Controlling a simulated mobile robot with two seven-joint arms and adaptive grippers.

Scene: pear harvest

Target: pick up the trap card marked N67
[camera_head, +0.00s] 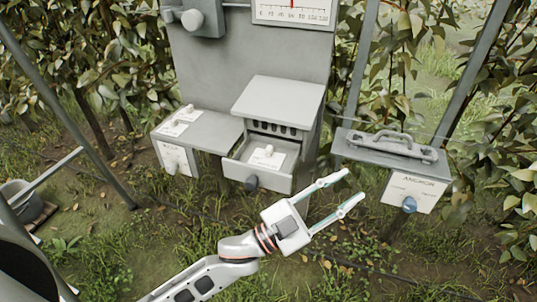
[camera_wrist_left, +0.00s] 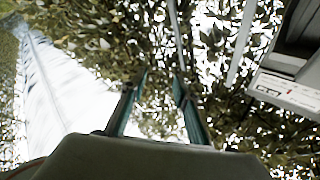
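A white card with a small knob-like piece on it (camera_head: 267,159) lies in the pulled-out drawer (camera_head: 240,172) of the grey middle box. More white cards (camera_head: 176,127) lie on the grey shelf to its left. Their markings are too small to read, so I cannot tell which is N67. My left gripper (camera_head: 355,184) is open and empty, its two fingers apart and pointing right, in front of and right of the drawer. Its fingers also show apart in the left wrist view (camera_wrist_left: 159,84). My right gripper is not in view.
A grey box with a handle on its lid (camera_head: 388,148), a lettered front plate and a blue knob (camera_head: 409,204) stands right of my left gripper. A grey upright panel (camera_head: 250,55) with a dial rises behind the drawer. Slanting posts and leafy plants surround it.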

